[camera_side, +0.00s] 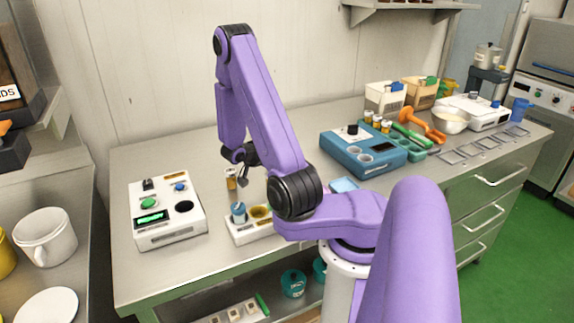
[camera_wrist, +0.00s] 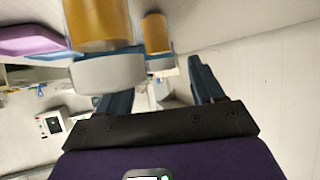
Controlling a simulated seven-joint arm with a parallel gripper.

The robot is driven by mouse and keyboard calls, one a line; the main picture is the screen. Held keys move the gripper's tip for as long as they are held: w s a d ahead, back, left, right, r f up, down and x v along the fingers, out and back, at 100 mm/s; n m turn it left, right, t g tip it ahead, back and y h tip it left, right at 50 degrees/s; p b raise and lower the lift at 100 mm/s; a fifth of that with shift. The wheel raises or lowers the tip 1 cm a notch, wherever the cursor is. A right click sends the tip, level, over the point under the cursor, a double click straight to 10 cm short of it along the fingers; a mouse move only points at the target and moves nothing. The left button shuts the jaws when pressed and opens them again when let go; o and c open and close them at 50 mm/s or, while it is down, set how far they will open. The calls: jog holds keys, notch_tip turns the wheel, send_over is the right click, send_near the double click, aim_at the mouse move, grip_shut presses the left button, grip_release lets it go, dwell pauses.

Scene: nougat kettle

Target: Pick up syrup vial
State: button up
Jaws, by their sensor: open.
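My gripper (camera_side: 240,178) points down over the left part of the bench in the side view, partly hidden by my own arm. In the wrist view its two dark fingers (camera_wrist: 160,92) are spread apart with nothing clearly held between them. A vial with amber contents (camera_side: 231,180) shows just beside the gripper in the side view. In the wrist view a large amber vial with a pale end (camera_wrist: 97,25) is close to the left finger. A smaller amber vial (camera_wrist: 155,32) lies beyond, between the fingers' directions. I cannot tell whether either touches a finger.
A white block (camera_side: 245,235) holding a blue item (camera_side: 238,212) stands below the gripper. A white device with a green display (camera_side: 165,228) is to its left. A blue machine (camera_side: 345,155) and several amber vials (camera_side: 377,121) stand farther right. Bench room lies behind the white device.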

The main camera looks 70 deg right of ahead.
jog(key=x, duration=0.4)
jog(key=shift+d+f, duration=0.1)
jog(key=shift+d, duration=0.35)
jog(key=shift+c, duration=0.3)
jog(key=c, duration=1)
jog(key=shift+r, duration=0.2)
